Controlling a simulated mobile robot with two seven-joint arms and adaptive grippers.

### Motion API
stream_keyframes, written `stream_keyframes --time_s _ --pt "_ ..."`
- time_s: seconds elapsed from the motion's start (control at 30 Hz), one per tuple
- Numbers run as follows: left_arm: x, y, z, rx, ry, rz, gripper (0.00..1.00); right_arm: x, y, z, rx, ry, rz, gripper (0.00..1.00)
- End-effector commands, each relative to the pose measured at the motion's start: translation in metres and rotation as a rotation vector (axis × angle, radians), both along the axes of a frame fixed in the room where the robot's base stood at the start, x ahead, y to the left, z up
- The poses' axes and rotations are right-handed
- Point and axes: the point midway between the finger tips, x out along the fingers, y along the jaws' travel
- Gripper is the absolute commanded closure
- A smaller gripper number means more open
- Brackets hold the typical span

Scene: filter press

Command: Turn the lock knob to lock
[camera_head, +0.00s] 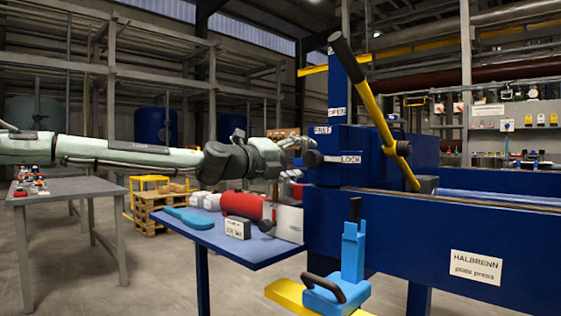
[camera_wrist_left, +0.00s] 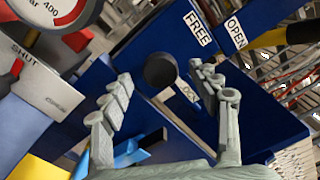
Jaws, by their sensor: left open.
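The round black lock knob (camera_head: 312,158) sits on the side of the blue press housing, left of the LOCK label (camera_head: 350,159). The FREE label (camera_head: 322,130) is above it. In the left wrist view the knob (camera_wrist_left: 160,70) appears between the two finger tips, with a visible gap on both sides. The LOCK label (camera_wrist_left: 187,92) is partly covered by a finger. My left gripper (camera_head: 298,158) is open, with its grey-green fingers pointing at the knob from the left; it also shows in the wrist view (camera_wrist_left: 160,76). My right gripper is not in view.
A yellow lever (camera_head: 375,110) with a black grip leans over the press. Below the gripper, a blue table (camera_head: 262,250) holds a red cylinder (camera_head: 243,205) and other parts. A light blue clamp-like piece (camera_head: 352,250) with a black handle stands in front. A grey table (camera_head: 75,190) is at left.

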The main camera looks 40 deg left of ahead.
Motion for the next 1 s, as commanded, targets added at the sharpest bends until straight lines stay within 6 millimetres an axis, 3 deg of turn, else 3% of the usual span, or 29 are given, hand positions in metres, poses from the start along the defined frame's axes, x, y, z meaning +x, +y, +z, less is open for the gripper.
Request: stream_keyframes --time_s 0.3,0.5,1.0 --pt "-0.046 0.003 0.002 0.002 -0.004 -0.001 0.38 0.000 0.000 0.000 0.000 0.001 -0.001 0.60" --pt "-0.067 0.005 0.002 0.002 -0.002 0.000 0.38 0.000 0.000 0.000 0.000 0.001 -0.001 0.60" --pt "-0.076 0.006 -0.001 0.001 0.001 0.000 0.38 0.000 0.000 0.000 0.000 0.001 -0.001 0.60"
